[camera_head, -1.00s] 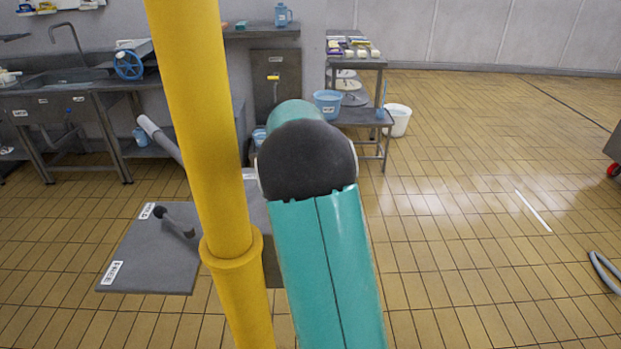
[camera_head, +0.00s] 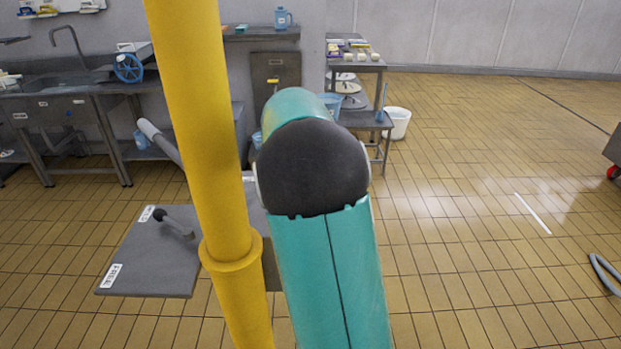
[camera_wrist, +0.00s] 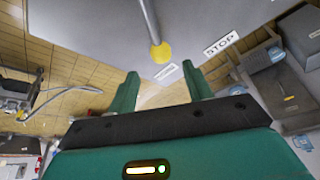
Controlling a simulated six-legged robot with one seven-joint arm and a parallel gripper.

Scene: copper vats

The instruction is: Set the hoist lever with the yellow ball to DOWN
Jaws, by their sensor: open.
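The yellow ball (camera_wrist: 160,52) tips a thin grey lever rod (camera_wrist: 148,20) that runs up from it in the wrist view, over a grey panel (camera_wrist: 90,18). In the head view the grey panel (camera_head: 150,262) carries a dark-knobbed lever (camera_head: 172,222). The yellow ball and my gripper are hidden there.
A thick yellow pole (camera_head: 205,130) stands close in front, crossing the panel in the head view. Sinks (camera_head: 60,115) stand at the back left; a rack (camera_head: 358,62) and white bucket (camera_head: 397,121) at the back. The tiled floor (camera_head: 480,200) at right is mostly clear.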

